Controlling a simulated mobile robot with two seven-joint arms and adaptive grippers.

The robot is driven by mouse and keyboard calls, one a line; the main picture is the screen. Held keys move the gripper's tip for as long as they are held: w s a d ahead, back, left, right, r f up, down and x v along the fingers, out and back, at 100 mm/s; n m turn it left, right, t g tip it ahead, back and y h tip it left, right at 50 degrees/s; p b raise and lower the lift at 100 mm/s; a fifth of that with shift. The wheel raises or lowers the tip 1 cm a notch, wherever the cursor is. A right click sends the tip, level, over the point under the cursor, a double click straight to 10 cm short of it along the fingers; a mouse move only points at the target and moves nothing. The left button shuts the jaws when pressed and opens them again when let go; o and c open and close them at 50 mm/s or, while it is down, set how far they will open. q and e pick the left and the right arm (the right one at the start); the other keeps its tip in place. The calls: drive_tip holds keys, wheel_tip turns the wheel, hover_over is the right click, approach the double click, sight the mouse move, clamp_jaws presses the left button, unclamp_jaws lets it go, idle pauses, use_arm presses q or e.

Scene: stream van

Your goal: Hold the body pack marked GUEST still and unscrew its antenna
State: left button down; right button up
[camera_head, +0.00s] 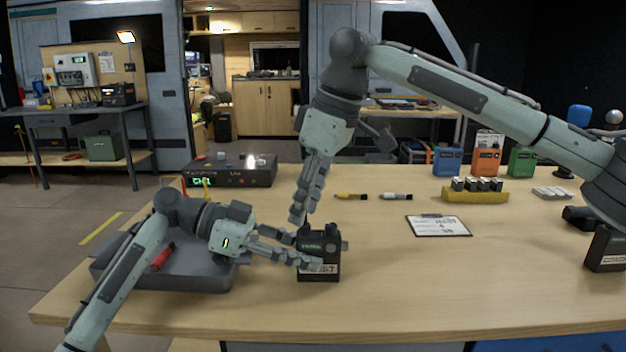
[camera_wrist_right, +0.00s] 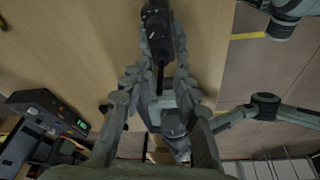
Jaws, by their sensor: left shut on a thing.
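The dark body pack (camera_head: 318,243) stands upright on the table near its front; its white label is partly covered by fingers and seems to end in "ST". My left gripper (camera_head: 312,262) is shut on the pack from the left. My right gripper (camera_head: 298,217) points down just above the pack's top left. In the right wrist view the pack (camera_wrist_right: 156,22) is at the top, with its thin dark antenna (camera_wrist_right: 160,78) running between the fingers of my right gripper (camera_wrist_right: 160,48). Those fingers look open, with gaps beside the antenna.
A grey tray (camera_head: 190,280) with a red-handled tool stands left of the pack. A black receiver box (camera_head: 230,172), two markers (camera_head: 350,196) and a clipboard (camera_head: 438,226) lie behind. Another dark pack (camera_head: 605,250) is at the right edge. The table right of the held pack is clear.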

drive_tip(key=shift+a+f, duration=0.1)
drive_tip(key=shift+f, duration=0.25)
drive_tip(key=shift+c, duration=0.5)
drive_tip(key=c, duration=0.6)
clamp_jaws()
